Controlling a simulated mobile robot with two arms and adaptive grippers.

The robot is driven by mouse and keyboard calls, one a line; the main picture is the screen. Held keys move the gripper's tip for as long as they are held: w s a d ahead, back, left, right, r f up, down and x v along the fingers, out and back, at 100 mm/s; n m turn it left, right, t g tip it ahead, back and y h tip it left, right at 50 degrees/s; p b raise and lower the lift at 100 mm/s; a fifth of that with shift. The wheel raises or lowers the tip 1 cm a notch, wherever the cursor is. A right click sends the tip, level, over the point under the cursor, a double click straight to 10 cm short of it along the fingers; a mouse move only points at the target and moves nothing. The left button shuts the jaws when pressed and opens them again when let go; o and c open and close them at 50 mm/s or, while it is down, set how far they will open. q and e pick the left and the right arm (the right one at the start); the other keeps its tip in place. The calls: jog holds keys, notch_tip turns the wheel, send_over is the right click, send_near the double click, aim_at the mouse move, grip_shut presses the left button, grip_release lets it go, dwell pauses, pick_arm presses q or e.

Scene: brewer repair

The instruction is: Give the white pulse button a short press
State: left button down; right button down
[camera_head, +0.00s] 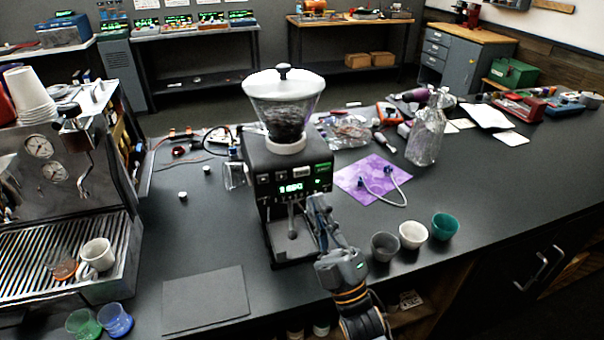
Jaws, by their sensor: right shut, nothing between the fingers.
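The grinder (283,160) stands on the dark counter, with a clear hopper (283,105) of dark beans under a white lid. Its front panel has a lit green display (291,187) and small pale controls above and around it. A pale patch (302,171) sits above the display, but I cannot tell for certain which control is the white pulse button. My right gripper (318,203) is shut and empty, with its fingertips close to the lower right of the panel. Whether it touches the grinder is not clear. My left gripper is out of view.
Grey, white and teal cups (445,226) stand right of my right wrist. The espresso machine (65,210) is at left. A dark flat mat (205,299) lies front left.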

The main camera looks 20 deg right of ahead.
aim_at(302, 172)
jog(key=w+b, duration=0.1)
jog(key=w, duration=0.5)
jog(key=shift+w+a+b, duration=0.1)
jog(key=shift+b, duration=0.3)
dwell(1.1)
jog(key=shift+w, duration=0.3)
jog(key=shift+w, duration=0.35)
dwell(0.5)
jog(key=shift+s, duration=0.1)
dwell(2.1)
jog(key=shift+s, duration=0.75)
